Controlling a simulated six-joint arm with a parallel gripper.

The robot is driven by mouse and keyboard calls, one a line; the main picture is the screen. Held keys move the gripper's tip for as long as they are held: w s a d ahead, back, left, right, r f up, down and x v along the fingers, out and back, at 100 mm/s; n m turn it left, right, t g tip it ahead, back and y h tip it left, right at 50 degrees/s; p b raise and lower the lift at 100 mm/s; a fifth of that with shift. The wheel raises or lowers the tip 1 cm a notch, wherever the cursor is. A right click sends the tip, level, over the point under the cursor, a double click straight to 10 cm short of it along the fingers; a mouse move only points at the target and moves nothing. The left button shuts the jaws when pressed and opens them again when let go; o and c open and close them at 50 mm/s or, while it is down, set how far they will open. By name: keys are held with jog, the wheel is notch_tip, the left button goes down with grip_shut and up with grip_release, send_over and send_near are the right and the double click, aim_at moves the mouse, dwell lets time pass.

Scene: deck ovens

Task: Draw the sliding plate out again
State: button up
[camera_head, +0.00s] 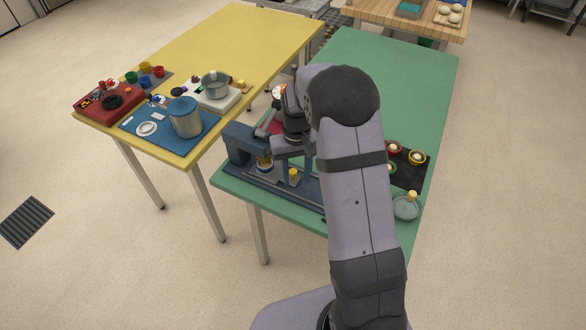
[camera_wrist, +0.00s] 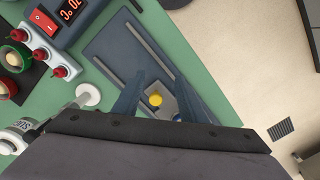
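The blue-grey press (camera_head: 243,147) stands on its dark base at the green table's near left corner. The sliding plate carries a yellow knob (camera_head: 294,175). A small white and yellow piece (camera_head: 264,163) sits beneath the press arm. In the wrist view, the light grey sliding plate (camera_wrist: 167,104) shows partly, with the yellow knob (camera_wrist: 155,99) between my fingertips as seen from above. My gripper (camera_wrist: 157,92) is open, its fingers apart on both sides of the knob. I cannot tell its height above the knob. My arm hides part of the press base in the head view.
The green table's far part (camera_head: 410,70) is clear.

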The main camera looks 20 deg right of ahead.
aim_at(294, 171)
jog(key=shift+n+t, duration=0.3)
jog(key=w+r, duration=0.4)
jog(key=r, duration=0.1)
jog(key=shift+w+d+r, duration=0.1)
jog(key=shift+w+d, duration=0.1)
jog(key=shift+w, duration=0.2)
jog(key=shift+s, duration=0.15)
jog(key=shift+f, duration=0.45)
jog(key=shift+f+p, duration=1.25)
jog(key=shift+f, duration=2)
jog(key=shift+c, duration=0.3)
grip_shut()
